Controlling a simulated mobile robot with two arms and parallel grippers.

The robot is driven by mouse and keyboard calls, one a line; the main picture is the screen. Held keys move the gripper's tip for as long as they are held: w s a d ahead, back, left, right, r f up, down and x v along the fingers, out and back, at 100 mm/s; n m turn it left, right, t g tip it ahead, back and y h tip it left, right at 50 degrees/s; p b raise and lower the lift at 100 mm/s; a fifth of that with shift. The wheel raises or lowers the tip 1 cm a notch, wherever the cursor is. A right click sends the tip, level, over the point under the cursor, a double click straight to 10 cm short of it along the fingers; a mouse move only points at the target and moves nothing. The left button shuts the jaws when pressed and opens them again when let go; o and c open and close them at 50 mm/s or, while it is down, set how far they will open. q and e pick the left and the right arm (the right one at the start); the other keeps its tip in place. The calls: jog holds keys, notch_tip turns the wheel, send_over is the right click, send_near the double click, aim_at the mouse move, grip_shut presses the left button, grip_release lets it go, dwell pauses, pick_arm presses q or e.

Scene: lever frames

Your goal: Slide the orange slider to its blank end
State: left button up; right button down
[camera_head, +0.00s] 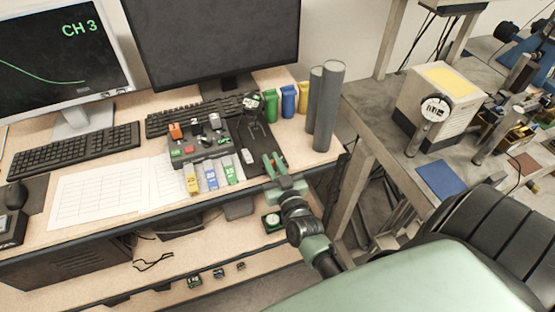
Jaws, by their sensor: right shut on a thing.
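A dark lever frame (262,142) lies on the desk right of a grey control box. It carries a black forked lever and a pale handle (248,157). My right gripper (273,160) reaches in from the lower right over the frame's near right part. Its green fingers are shut on the orange slider (274,163), of which only a small bit shows between them. The slider's track and end marks are mostly hidden or too small to read. My left gripper is not in view.
The grey control box (198,146) with coloured buttons stands left of the frame. Yellow, blue and green label tags lie before it. Behind are green, blue and yellow bins (288,101). Two tall grey cylinders (326,105) stand close on the right. Paper sheets (110,190) lie left.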

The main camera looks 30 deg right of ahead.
jog(key=a, duration=0.2)
jog(key=shift+w+a, duration=0.3)
jog(key=c, duration=1.8)
grip_release()
jog(key=shift+d+f, duration=0.1)
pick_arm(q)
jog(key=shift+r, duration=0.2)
pick_arm(e)
jog(key=o, duration=0.4)
